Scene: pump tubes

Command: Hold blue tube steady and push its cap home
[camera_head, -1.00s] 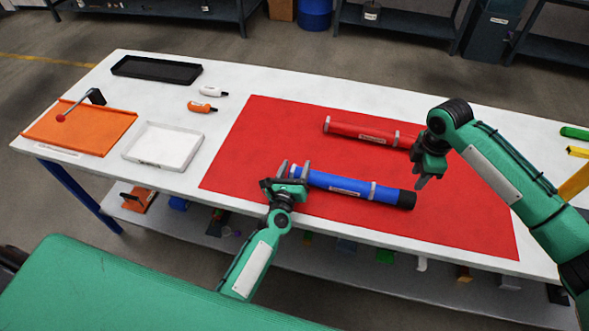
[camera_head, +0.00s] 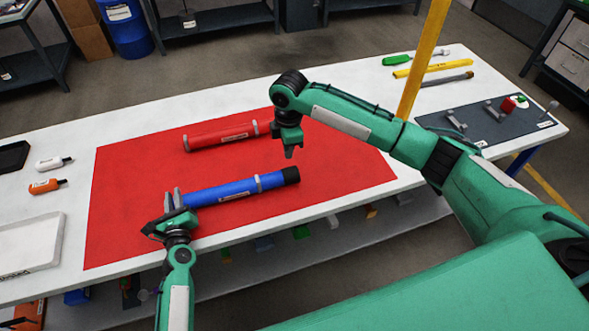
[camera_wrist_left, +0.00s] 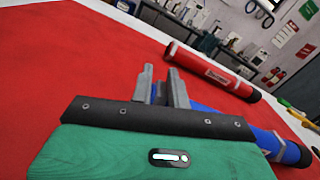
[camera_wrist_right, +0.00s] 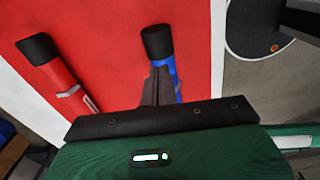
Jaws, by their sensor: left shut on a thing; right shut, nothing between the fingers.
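The blue tube (camera_head: 235,190) lies on the red mat, with a black cap (camera_head: 291,175) on its right end. My left gripper (camera_head: 173,198) is shut on the blue tube at its left end. In the left wrist view, the tube (camera_wrist_left: 262,138) runs off to the right behind the gripper body, with its cap (camera_wrist_left: 293,153) showing. My right gripper (camera_head: 289,153) is shut and empty, pointing down near the capped end. In the right wrist view, its fingers (camera_wrist_right: 158,80) overlap the blue tube just below the cap (camera_wrist_right: 157,42); contact cannot be told.
A red tube (camera_head: 222,135) lies behind the blue one on the red mat (camera_head: 125,205). White and orange bottles and a white tray (camera_head: 30,243) are at left. A dark mat (camera_head: 480,124) with fixtures and several tools are at right. The mat's front is clear.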

